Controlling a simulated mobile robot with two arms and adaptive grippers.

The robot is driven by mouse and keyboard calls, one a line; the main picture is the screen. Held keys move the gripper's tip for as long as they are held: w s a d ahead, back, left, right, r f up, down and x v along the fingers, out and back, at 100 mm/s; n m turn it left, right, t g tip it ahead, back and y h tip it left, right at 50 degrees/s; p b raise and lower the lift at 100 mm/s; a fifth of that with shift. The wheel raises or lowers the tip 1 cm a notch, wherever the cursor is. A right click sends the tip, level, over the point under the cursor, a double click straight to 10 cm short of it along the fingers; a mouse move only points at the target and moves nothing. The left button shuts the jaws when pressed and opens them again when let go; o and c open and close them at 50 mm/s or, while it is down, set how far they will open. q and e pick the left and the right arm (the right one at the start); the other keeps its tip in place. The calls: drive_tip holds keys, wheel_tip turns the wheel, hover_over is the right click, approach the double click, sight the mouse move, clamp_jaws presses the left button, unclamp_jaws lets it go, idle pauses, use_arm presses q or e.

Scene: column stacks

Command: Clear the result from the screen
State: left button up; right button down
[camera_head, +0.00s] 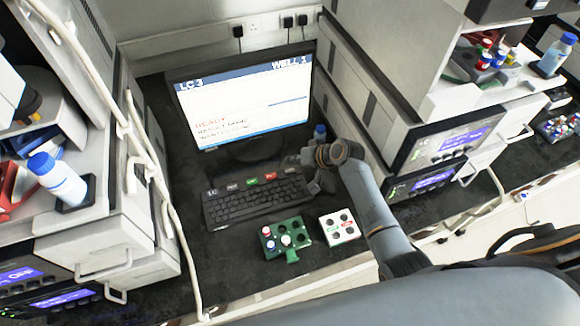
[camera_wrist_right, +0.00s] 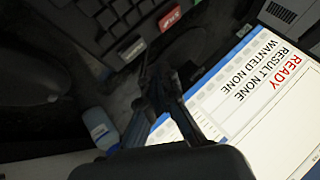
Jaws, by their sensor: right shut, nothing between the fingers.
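The monitor (camera_head: 250,125) stands at the back and shows "LC 3", "WELL 1" and a red "READY". In the right wrist view its screen (camera_wrist_right: 285,110) reads "RESULT NONE" and "WANTED NONE". The black keyboard (camera_head: 255,205) lies in front of it. Along its back edge is a row of labelled keys, including a green key (camera_head: 251,182), a red key (camera_head: 270,176) and a grey key (camera_head: 289,170). In the wrist view, the red key (camera_wrist_right: 170,18) is apart from the fingers. My left gripper is out of view.
A small blue-capped bottle (camera_head: 320,132) stands right of the monitor. Instrument stacks wall both sides; a white tube runs down the left.

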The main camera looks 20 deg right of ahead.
sight(292, 172)
wheel_tip(292, 172, up, 3)
drive_tip(key=shift+r+p, duration=0.15)
drive_tip(key=shift+p, duration=1.05)
